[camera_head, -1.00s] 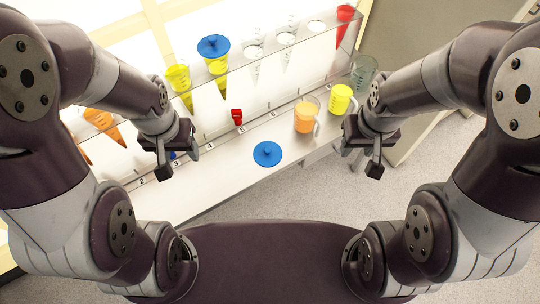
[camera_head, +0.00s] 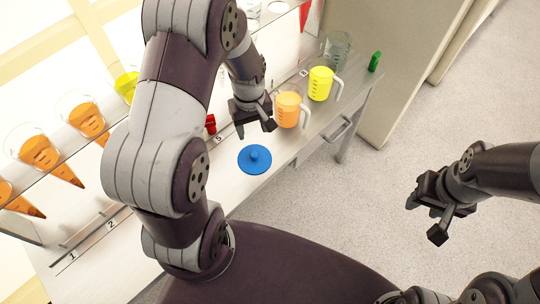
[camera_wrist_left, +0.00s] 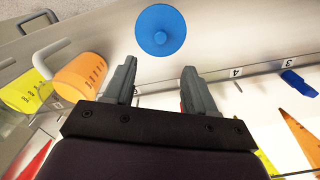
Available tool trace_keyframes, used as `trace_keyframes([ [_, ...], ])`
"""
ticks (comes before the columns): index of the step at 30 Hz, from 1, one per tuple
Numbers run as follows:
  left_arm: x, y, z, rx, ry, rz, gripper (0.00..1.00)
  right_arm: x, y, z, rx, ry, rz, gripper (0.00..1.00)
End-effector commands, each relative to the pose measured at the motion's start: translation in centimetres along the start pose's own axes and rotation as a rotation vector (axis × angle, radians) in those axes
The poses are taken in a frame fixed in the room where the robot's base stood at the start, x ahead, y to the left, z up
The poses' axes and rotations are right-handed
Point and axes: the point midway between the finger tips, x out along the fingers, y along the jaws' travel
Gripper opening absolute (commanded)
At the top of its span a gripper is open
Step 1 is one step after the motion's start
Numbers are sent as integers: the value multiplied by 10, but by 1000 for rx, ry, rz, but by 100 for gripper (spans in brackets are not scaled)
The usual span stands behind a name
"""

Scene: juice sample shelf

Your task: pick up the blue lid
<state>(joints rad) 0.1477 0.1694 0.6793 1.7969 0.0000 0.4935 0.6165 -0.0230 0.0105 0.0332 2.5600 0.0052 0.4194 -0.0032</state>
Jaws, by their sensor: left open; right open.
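The blue lid (camera_head: 254,160) is a round disc with a small knob, lying on the white shelf surface near its front edge. My right gripper (camera_head: 425,222) is open and empty over the floor at the right, well away from the shelf.
An orange-filled cup (camera_head: 288,108) stands close to the right of my left gripper, with a yellow-filled cup (camera_head: 320,83) and a clear cup (camera_head: 338,48) behind it. A green object (camera_head: 375,61) is at the shelf end. Cones with orange liquid (camera_head: 40,152) hang at the left.

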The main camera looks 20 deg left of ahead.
Motion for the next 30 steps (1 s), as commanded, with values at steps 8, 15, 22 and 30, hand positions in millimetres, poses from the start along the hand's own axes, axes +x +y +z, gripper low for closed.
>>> trace_keyframes([
  [8, 53, -1, 2, -24, -6, -4, 56, 2, 0, 0, 0, 0, 0, 43],
  [15, 85, -1, 1, -23, -5, -4, 56, 1, 0, 0, 0, 0, 0, 43],
  [22, 124, 0, 0, -22, -3, -2, 56, 0, 0, 0, 0, 0, 0, 43],
  [30, 127, 0, -1, -22, -2, -1, 49, 0, 0, 0, 0, 0, 0, 43],
])
